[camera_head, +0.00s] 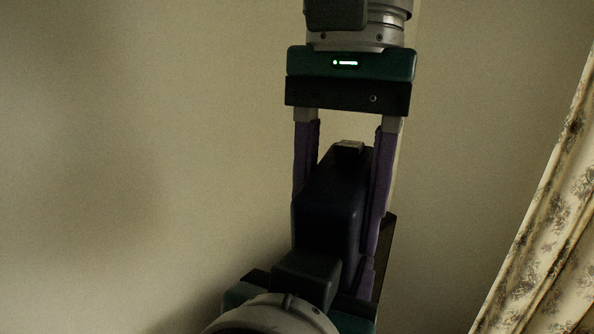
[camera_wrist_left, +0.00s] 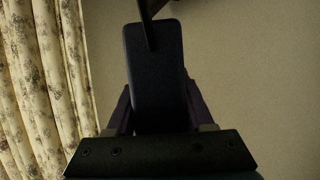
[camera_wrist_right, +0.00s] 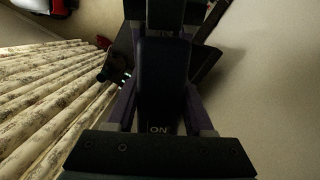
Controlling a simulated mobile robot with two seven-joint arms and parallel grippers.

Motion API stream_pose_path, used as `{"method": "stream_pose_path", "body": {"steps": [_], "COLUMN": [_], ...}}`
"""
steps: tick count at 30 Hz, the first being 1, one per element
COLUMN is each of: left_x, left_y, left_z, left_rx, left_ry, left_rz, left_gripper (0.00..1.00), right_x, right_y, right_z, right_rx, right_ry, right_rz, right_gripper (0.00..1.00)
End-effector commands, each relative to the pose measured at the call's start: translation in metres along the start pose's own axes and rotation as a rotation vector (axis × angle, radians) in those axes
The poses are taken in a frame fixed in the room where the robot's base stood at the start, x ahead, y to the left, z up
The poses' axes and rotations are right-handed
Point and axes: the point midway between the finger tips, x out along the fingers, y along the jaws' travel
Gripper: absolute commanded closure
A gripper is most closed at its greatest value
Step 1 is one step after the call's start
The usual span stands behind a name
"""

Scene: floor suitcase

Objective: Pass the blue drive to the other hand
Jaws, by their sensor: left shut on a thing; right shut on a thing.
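The blue drive (camera_head: 328,212) is a dark navy block, held between my two facing grippers in the head view. My right gripper (camera_head: 340,190) comes down from the top, its purple fingers along both sides of the drive. My left gripper (camera_wrist_left: 157,100) meets it from below in the head view, where its fingers are largely hidden. In the left wrist view the drive (camera_wrist_left: 155,75) stands between the left fingers. In the right wrist view the drive (camera_wrist_right: 162,85) sits between the right fingers, with "ON" lettering at its near end. Both grippers are shut on it.
A plain beige wall (camera_head: 130,150) fills most of the head view. A flowered curtain (camera_head: 550,240) hangs at the right. In the right wrist view a red item (camera_wrist_right: 66,37) and a dark object lie at the top left.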

Motion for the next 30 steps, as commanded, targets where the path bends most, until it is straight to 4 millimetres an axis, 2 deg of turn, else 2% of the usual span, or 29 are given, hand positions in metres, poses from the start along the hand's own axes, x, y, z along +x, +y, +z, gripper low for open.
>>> {"method": "stream_pose_path", "body": {"steps": [1,2,11,20,23,30], "left_x": [-0.001,-0.001,-0.001,-0.001,-0.001,0.000], "left_y": [0.006,0.006,0.005,0.003,0.003,0.002], "left_z": [-0.002,-0.004,-0.003,-0.003,-0.003,-0.003], "left_rx": [-0.001,-0.001,-0.001,0.000,0.000,0.000], "left_ry": [0.005,0.010,0.009,0.007,0.007,0.007], "left_rz": [0.014,0.015,0.011,0.007,0.006,0.005], "left_gripper": [1.00,1.00,1.00,1.00,1.00,1.00], "right_x": [-0.002,-0.002,-0.001,-0.004,-0.015,-0.056], "right_y": [-0.006,-0.006,-0.004,-0.003,-0.003,-0.003], "right_z": [0.002,0.002,0.002,0.001,0.000,0.001], "right_rx": [-0.001,-0.001,-0.002,-0.001,-0.001,-0.002], "right_ry": [0.000,0.000,-0.001,0.001,0.002,0.003], "right_rz": [-0.020,-0.021,-0.016,-0.012,-0.013,-0.014], "right_gripper": [1.00,0.46,0.13,0.12,0.12,0.12]}}
